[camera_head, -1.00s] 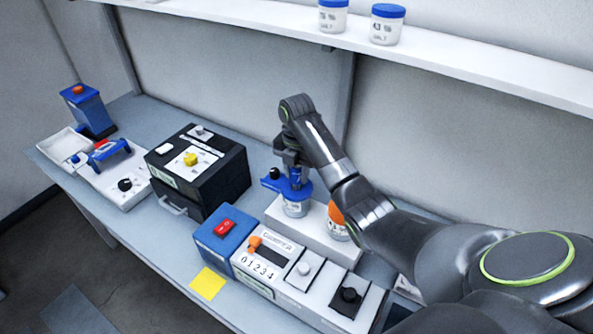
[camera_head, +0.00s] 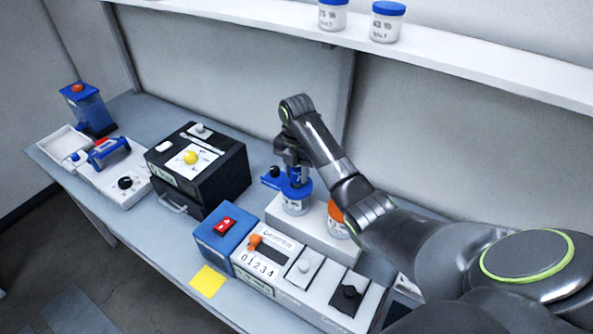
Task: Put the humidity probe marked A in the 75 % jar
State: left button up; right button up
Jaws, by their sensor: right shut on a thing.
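My right gripper (camera_head: 294,178) points down over a white labelled jar (camera_head: 295,207) on a raised white block, and is shut on a blue piece (camera_head: 298,192) at the jar's mouth. I cannot tell whether that piece is a probe or a lid, and no letter A is readable. A blue arm with a black knob (camera_head: 274,172) juts out left of the jar top. A second jar with an orange lid (camera_head: 336,214) stands to the right, partly behind my arm. The jar labels are too small to read. My left gripper is not in view.
A blue and white counter unit (camera_head: 262,262) is in front. A white tray (camera_head: 63,142) and blue devices are at far left. Blue-lidded jars (camera_head: 387,24) stand on the shelf above.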

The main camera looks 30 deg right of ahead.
jog(key=shift+f, duration=0.8)
dwell(1.0)
jog(key=o, duration=1.3)
jog(key=shift+o, duration=0.2)
jog(key=shift+s+f, duration=0.1)
